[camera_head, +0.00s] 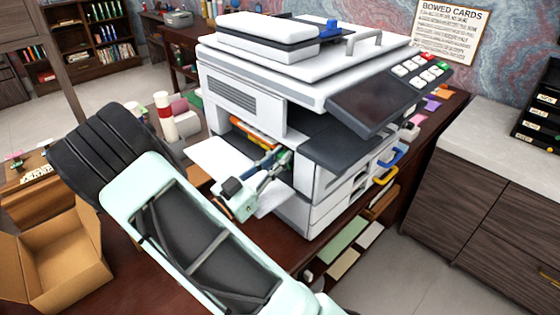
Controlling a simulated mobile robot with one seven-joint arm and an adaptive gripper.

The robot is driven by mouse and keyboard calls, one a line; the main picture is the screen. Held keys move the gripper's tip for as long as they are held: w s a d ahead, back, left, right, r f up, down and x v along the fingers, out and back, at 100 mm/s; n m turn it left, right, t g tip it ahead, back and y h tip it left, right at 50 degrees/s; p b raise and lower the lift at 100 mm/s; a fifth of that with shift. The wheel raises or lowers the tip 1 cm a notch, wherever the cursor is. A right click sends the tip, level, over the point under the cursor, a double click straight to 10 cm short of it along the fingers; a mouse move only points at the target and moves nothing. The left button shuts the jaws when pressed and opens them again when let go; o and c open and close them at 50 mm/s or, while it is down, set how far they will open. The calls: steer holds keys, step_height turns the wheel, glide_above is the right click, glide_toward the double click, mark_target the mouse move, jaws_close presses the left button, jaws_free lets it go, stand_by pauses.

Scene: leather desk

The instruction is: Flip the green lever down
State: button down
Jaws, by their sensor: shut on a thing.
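A large white printer (240,70) with a dark control panel stands on the dark wooden desk. Its side is open, showing a recess with orange and blue parts. A small green lever (286,158) shows in this opening. My gripper (278,164) reaches into the opening from the lower left and is shut at the green lever. The fingers hide part of the lever, and the contact is small in view. I cannot tell the lever's exact angle.
A white tray (222,158) juts out left of the opening, close to my gripper. A white bottle with a red band (165,115) stands behind my arm. An open cardboard box (55,265) is at the lower left. Blue and yellow handles (386,177) are on the printer's front.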

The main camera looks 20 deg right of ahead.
steer(key=c, duration=2.2)
jaws_free()
steer(key=shift+o, duration=0.2)
steer(key=shift+a, duration=0.1)
steer(key=v, duration=1.2)
